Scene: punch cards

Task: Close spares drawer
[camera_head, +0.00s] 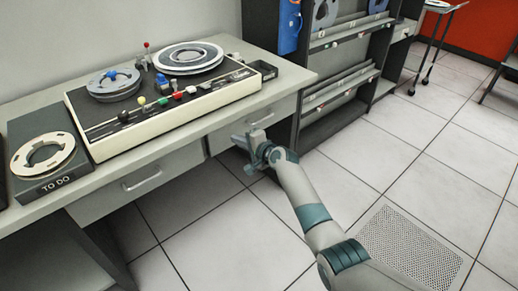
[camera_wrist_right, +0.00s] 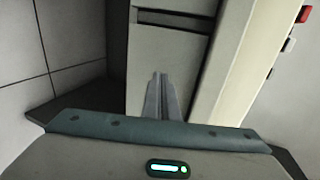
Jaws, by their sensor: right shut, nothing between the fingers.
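The desk has two pale drawers under its top: a left drawer (camera_head: 158,172) and a right drawer (camera_head: 226,130), each with a bar handle. No label marks either as the spares drawer. Both fronts look close to flush with the desk; I cannot tell whether a small gap stays. My right gripper (camera_head: 238,140) is at the right drawer's front, left of its handle, hiding part of it. In the right wrist view the shut, empty fingers (camera_wrist_right: 160,78) point at a pale front panel (camera_wrist_right: 160,55) with a dark slot. Contact is unclear. My left gripper is not in view.
A tape machine (camera_head: 130,125) with reels and coloured knobs sits on the desk (camera_head: 25,108). A "TO DO" box (camera_head: 60,183) with a reel stands at left. A dark shelf rack (camera_head: 332,129) stands right of the desk. The tiled floor in front is clear.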

